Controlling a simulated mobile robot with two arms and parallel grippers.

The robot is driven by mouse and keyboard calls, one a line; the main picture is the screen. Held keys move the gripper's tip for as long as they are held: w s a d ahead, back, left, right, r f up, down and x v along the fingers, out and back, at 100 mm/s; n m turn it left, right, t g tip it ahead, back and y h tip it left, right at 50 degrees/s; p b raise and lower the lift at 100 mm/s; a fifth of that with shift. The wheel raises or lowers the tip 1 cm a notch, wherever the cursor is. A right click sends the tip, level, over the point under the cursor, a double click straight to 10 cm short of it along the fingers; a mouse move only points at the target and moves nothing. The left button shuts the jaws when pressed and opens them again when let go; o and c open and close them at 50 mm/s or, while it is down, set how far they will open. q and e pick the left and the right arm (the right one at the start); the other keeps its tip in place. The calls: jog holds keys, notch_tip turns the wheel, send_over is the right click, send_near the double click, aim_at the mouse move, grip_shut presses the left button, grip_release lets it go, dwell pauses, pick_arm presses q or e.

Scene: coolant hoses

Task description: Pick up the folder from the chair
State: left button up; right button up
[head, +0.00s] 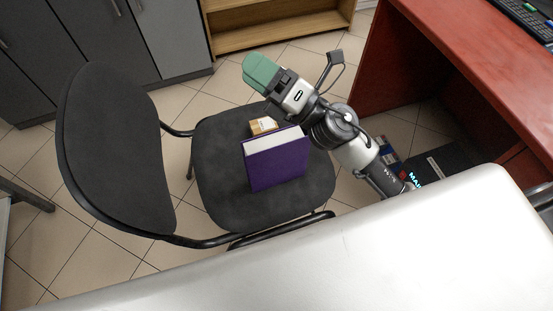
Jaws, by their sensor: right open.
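The purple folder (277,165), with a white top edge, stands upright on the dark seat of the chair (222,140). The chair's backrest (115,150) is on the left. My right gripper (258,73) has green fingertips and comes in from the right. In the picture it is above the folder, over the far edge of the seat, and does not hold the folder. Its jaws are open and nothing shows between them. My left gripper is out of view.
A small brown-and-white box (263,125) sits on the seat behind the folder. A red desk (470,60) with a keyboard (520,18) is at the right. Grey cabinets (90,45) and a wooden shelf (280,25) stand at the back. Tiled floor is clear between them.

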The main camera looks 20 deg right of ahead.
jog(key=s+a+f+n+g+y, duration=0.1)
jog(key=a+f+n+g+y, duration=0.2)
jog(key=n+g, duration=0.8)
jog(key=n+g+h, duration=0.5)
jog(key=n+h, duration=0.6)
jog(key=h, duration=0.4)
send_near(279, 137)
jog(key=shift+s+a+f, duration=0.1)
jog(key=shift+f, duration=0.35)
jog(key=x, duration=0.4)
jog(key=shift+f, duration=0.4)
jog(key=x, duration=0.5)
jog(key=shift+a+f+b, duration=0.1)
jog(key=shift+a+b, duration=0.3)
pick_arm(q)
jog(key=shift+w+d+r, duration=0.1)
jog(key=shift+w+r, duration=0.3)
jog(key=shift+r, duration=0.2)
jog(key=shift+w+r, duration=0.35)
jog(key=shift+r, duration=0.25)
pick_arm(e)
jog(key=shift+f, duration=0.15)
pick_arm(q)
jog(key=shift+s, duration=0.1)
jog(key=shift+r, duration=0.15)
pick_arm(e)
jog(key=shift+f, duration=0.1)
